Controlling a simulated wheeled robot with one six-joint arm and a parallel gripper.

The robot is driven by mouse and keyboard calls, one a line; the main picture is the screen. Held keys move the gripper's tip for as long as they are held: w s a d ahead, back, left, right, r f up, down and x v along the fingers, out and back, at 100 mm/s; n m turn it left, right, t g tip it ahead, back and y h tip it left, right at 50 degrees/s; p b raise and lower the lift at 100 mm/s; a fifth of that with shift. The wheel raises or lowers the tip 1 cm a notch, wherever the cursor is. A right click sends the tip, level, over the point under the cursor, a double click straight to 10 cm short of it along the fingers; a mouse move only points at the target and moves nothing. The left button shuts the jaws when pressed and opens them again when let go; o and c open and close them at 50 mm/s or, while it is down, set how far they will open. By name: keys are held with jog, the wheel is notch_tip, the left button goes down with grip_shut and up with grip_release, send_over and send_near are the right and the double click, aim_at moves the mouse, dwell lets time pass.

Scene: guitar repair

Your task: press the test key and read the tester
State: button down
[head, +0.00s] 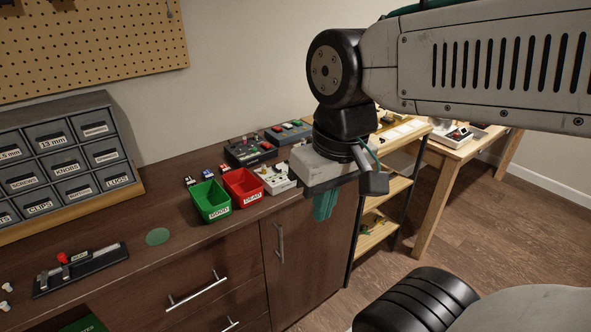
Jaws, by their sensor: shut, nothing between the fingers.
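My gripper (323,214) hangs from my arm at the right, pointing down in front of the bench's right end. Its teal fingers are together with nothing between them. A small white box (279,178) with dark and red parts on top sits just left of the gripper, beside the red bin. My gripper's body partly covers the area at its right. A dark box (250,150) with red and light parts on top stands behind it. I cannot tell which of these is the tester, and no test key or reading is legible.
A green GOOD bin (211,203) and a red DEAD bin (243,188) stand near the bench's front edge. Labelled drawers (66,163) fill the back left. Wooden shelves (383,208) stand at the right.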

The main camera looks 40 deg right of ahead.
jog(key=w+d+m+t+y, duration=0.1)
jog(key=w+m+t+y, duration=0.1)
jog(key=w+m, duration=0.6)
jog(key=w+d+m+t+y, duration=0.2)
jog(key=w+m, duration=0.1)
jog(key=w, duration=0.9)
jog(key=w+d+f+m+t+h, duration=0.1)
jog(key=w+d+f+m, duration=0.2)
jog(key=w+d+m, duration=0.3)
jog(key=w+d+f+m+t+h, duration=0.1)
jog(key=w+d+f+m+t, duration=0.1)
jog(key=w+d+m, duration=0.4)
jog(key=w+d+f, duration=0.1)
jog(key=d, duration=0.4)
jog(key=shift+f+m+t, duration=0.3)
jog(key=shift+f+m, duration=0.05)
jog(key=shift+m, duration=0.05)
jog(key=shift+f, duration=4.4)
jog(key=shift+f, duration=0.45)
